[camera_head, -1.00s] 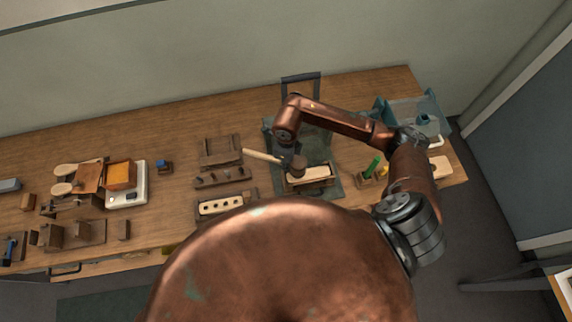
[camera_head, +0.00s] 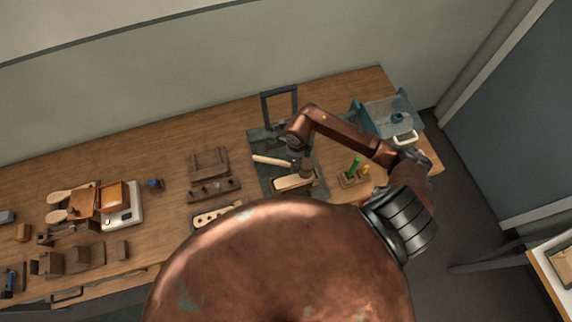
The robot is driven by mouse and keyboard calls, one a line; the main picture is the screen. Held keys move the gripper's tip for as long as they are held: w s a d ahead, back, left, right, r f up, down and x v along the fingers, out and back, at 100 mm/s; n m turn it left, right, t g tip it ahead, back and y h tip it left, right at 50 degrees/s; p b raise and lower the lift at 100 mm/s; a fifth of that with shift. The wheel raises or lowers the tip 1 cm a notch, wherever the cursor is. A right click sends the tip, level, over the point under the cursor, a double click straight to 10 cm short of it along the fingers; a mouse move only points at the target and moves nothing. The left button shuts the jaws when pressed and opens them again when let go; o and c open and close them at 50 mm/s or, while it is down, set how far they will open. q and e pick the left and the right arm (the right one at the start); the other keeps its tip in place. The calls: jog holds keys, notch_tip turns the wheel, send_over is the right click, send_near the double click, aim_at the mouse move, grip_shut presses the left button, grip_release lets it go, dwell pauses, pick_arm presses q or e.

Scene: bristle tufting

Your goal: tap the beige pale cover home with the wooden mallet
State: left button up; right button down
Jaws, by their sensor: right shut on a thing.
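The beige pale cover (camera_head: 288,184) is a long pale block lying in a dark holder on the dark green mat (camera_head: 266,145). The wooden mallet has a pale handle (camera_head: 271,161) pointing left and a brown head (camera_head: 306,171) over the right part of the cover. I cannot tell whether the head touches the cover. My right gripper (camera_head: 298,158) is small and dark here, shut on the mallet close to its head; its fingers are partly hidden by my arm. My left gripper is not in view.
A dark upright frame (camera_head: 265,109) stands behind the mat. A green-handled tool (camera_head: 355,166) stands in a small rack to the right, with a teal bin (camera_head: 372,124) beyond. Wooden racks (camera_head: 213,186) and a white scale (camera_head: 132,211) are to the left.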

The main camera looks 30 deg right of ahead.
dwell(0.9)
jog(key=shift+f+b, duration=0.1)
jog(key=shift+b, duration=0.25)
notch_tip(320, 180, down, 4)
jog(key=b, duration=0.3)
jog(key=shift+r, duration=0.2)
jog(key=shift+r+p, duration=1.35)
jog(key=shift+r, duration=1.15)
jog(key=shift+r+p, duration=1)
jog(key=shift+r, duration=1)
